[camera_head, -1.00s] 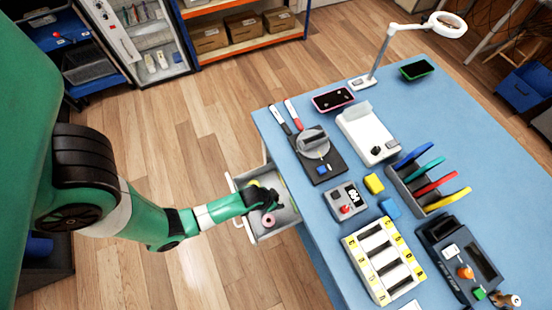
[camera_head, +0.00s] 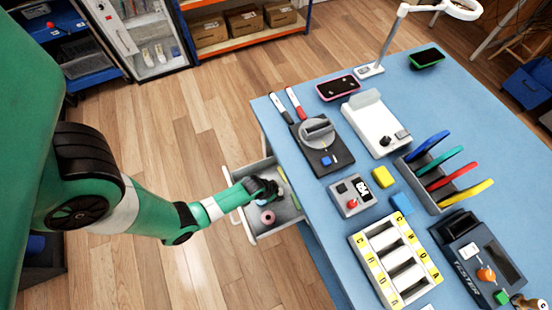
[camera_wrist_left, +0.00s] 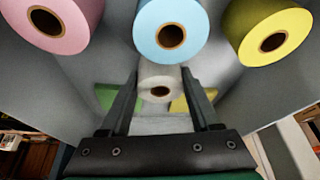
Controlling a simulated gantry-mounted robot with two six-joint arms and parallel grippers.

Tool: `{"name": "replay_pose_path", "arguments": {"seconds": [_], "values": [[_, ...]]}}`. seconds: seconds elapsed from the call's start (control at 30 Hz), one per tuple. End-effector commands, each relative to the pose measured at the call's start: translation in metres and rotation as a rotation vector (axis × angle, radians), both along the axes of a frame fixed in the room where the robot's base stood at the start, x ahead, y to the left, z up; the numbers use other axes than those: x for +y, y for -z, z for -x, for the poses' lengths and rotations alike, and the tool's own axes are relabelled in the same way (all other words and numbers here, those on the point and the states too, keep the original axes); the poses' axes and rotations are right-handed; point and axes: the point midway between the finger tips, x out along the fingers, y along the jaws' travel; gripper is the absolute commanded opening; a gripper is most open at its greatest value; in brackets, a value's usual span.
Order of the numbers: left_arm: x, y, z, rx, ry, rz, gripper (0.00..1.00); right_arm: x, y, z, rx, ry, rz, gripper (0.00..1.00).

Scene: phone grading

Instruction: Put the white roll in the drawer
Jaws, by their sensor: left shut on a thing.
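The drawer (camera_head: 284,214) is pulled out from the left side of the blue table. My left gripper (camera_head: 268,188) is at the drawer, over its inside. In the left wrist view my left gripper (camera_wrist_left: 161,78) is shut on the white roll (camera_wrist_left: 159,74), which sits between its two fingers. In the head view the white roll is hidden by the gripper. A pink roll (camera_head: 267,217) lies in the drawer and shows in the wrist view too (camera_wrist_left: 52,22). A blue roll (camera_wrist_left: 171,32) and a yellow roll (camera_wrist_left: 268,38) are beside it. My right gripper is not in view.
The blue table (camera_head: 290,148) carries a grey round device (camera_head: 318,130), a white scale-like device (camera_head: 376,125), a small grey box with a red knob (camera_head: 352,196) and a slotted white tray (camera_head: 362,243). Wooden floor (camera_head: 190,130) is clear left of the drawer.

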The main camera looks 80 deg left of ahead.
Motion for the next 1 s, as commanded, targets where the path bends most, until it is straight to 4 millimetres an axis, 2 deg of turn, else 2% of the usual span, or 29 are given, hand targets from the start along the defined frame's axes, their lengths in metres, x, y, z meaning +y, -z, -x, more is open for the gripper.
{"name": "replay_pose_path", "arguments": {"seconds": [0.03, 0.07, 0.2, 0.47, 0.57, 0.67, 1.0], "values": [[0.000, 0.003, 0.000, 0.000, 0.000, 0.000, 0.06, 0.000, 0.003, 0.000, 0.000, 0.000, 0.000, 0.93], [0.000, 0.002, 0.000, 0.000, 0.000, 0.000, 0.69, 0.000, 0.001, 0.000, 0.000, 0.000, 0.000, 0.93], [0.000, 0.001, 0.000, 0.000, 0.000, 0.000, 0.93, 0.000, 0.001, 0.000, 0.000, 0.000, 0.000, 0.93], [0.000, 0.001, 0.000, 0.000, 0.000, 0.000, 0.93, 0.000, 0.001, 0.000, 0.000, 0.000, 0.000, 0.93], [0.000, -0.006, 0.001, 0.000, 0.000, 0.000, 0.93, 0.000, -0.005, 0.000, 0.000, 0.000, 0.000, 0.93], [-0.002, -0.022, 0.005, -0.001, 0.000, 0.000, 0.93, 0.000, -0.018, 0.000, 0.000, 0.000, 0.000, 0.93], [-0.014, -0.099, 0.034, 0.000, 0.000, 0.000, 0.93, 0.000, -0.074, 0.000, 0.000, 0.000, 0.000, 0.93]]}}
